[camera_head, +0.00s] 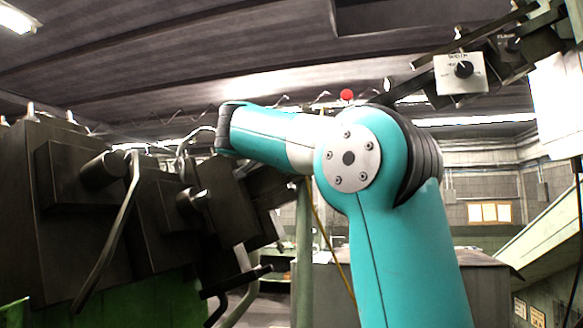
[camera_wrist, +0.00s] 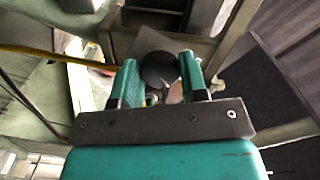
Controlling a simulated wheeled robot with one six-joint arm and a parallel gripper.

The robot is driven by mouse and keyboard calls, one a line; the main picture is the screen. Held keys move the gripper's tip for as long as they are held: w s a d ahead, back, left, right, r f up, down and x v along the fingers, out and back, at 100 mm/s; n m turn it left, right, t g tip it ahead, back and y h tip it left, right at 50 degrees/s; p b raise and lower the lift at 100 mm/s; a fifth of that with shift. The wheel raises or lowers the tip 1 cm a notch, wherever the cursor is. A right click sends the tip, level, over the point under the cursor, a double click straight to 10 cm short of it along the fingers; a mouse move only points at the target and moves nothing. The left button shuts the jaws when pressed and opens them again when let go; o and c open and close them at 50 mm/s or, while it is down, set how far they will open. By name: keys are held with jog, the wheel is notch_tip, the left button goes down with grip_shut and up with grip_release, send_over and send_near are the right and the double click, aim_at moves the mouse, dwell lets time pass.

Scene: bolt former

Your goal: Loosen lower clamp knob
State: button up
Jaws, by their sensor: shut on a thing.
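In the wrist view, my gripper (camera_wrist: 160,87) is closed on a round dark knob (camera_wrist: 158,68), which I take to be the lower clamp knob. The knob sits between the two teal fingers, close to their inner faces. A pale metal piece shows just below it, partly hidden by the right finger. In the head view my teal arm reaches up and to the left. My gripper and the knob do not show there.
In the wrist view a yellow cable (camera_wrist: 55,54) runs in from the left, and a metal frame (camera_wrist: 232,35) rises beside the right finger. In the head view dark machine blocks (camera_head: 75,205) fill the left side. A control box (camera_head: 461,73) hangs at the upper right.

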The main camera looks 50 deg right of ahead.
jog(key=shift+m+b, duration=1.55)
jog(key=shift+m, duration=0.45)
jog(key=o, duration=1.3)
jog(key=b+v, duration=0.1)
jog(key=v, duration=0.7)
